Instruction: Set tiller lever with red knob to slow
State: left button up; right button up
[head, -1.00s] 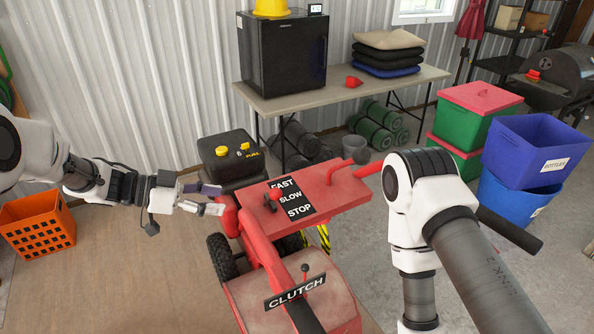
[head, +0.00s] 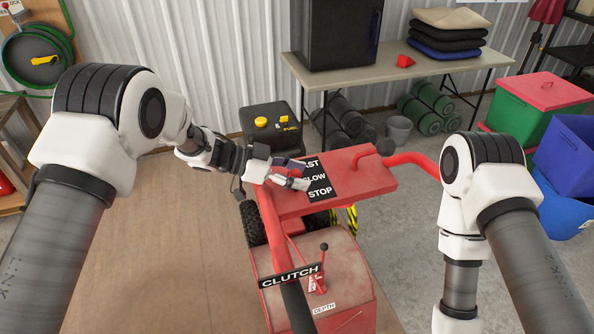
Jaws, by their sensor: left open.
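The red tiller (head: 365,182) stands ahead, with a black label plate (head: 322,192) reading FAST, SLOW and STOP, its left part covered. My left gripper (head: 303,174) is open over the plate's left edge, its fingers pointing right beside the SLOW mark. The lever with the red knob is hidden or nearly hidden by these fingers, so I cannot tell its setting or whether they touch it. My right arm shows on the right, but its gripper is out of view.
A second lever (head: 323,262) stands by the CLUTCH label (head: 291,277). A table (head: 400,75) is at the back, with green and blue bins (head: 572,150) at right. Wooden floor is clear at left.

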pick_arm(q)
jog(key=shift+a, duration=0.2)
jog(key=c, duration=0.4)
grip_shut()
pick_arm(e)
jog(key=shift+a, duration=0.15)
jog(key=shift+r, duration=0.1)
